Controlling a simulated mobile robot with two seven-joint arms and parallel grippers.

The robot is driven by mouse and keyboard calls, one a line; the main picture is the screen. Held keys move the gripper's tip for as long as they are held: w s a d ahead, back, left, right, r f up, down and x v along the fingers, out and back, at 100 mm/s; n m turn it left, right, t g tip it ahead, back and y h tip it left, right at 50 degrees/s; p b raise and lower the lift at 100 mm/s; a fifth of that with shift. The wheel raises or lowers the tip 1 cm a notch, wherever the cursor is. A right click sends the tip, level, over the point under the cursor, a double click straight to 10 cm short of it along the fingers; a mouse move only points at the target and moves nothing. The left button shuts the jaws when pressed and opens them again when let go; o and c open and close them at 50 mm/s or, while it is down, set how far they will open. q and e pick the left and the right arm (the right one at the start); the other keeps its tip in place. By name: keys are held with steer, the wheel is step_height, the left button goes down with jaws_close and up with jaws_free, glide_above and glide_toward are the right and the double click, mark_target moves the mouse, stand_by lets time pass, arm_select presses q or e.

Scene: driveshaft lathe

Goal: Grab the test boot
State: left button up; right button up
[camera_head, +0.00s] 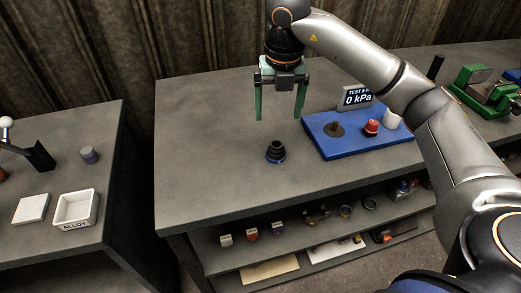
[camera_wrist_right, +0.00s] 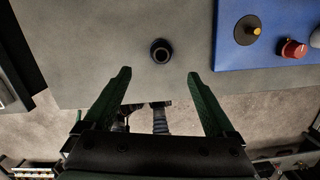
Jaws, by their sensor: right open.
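The test boot, a small black ribbed piece with a blue base (camera_head: 275,152), stands upright on the grey table left of the blue panel. In the right wrist view the boot (camera_wrist_right: 161,51) shows from above as a dark ring, beyond the fingertips and roughly centred between them. My right gripper (camera_head: 280,118) is open and empty, its green fingers pointing down above the table behind the boot. Its fingers also show apart in the right wrist view (camera_wrist_right: 159,75). Nothing hides the boot. My left gripper is not in view.
A blue test panel (camera_head: 335,148) with a dark disc, a red knob (camera_head: 372,127), a white cylinder and a 0 kPa display (camera_head: 357,97) lies right of the boot. A green device (camera_head: 484,88) stands far right. Shelves below hold small parts. The table left of the boot is clear.

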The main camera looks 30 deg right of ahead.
glide_above(276, 146)
steer(key=s, duration=0.1)
steer(key=f, duration=0.6)
steer(key=shift+s+a+f, duration=0.15)
steer(key=shift+a+f, duration=0.05)
steer(key=shift+a, duration=0.1)
steer(key=shift+f, duration=3)
steer(key=shift+c, duration=0.3)
jaws_close()
